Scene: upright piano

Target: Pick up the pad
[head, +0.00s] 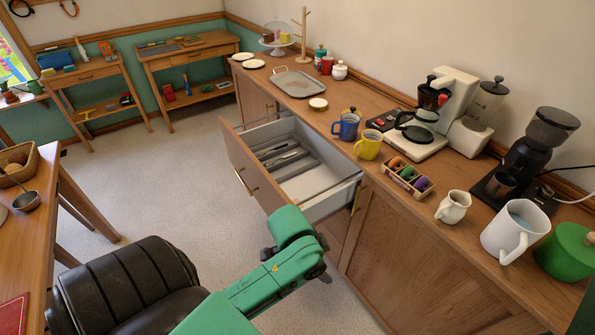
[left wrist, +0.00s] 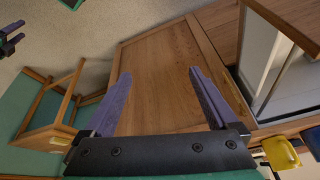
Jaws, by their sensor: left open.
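I cannot pick out the pad with certainty. A flat red item (head: 14,313) lies on the table at the lower left of the head view, but I cannot tell if it is a pad. My left arm is green and reaches over the floor to the open drawer's near side in the head view; its fingers are mostly hidden there. In the left wrist view, my left gripper (left wrist: 155,100) is open, its two purple fingers wide apart with nothing between them. A wooden panel (left wrist: 160,75) lies beyond them. My right gripper is not clearly in view.
The drawer (head: 252,183) stands open with a grey divider inside. The counter holds a blue mug (head: 345,127), a yellow mug (head: 368,147), a metal tray (head: 299,84), a coffee machine (head: 452,100) and a white pitcher (head: 516,231). The floor (head: 160,190) left of the drawer is clear.

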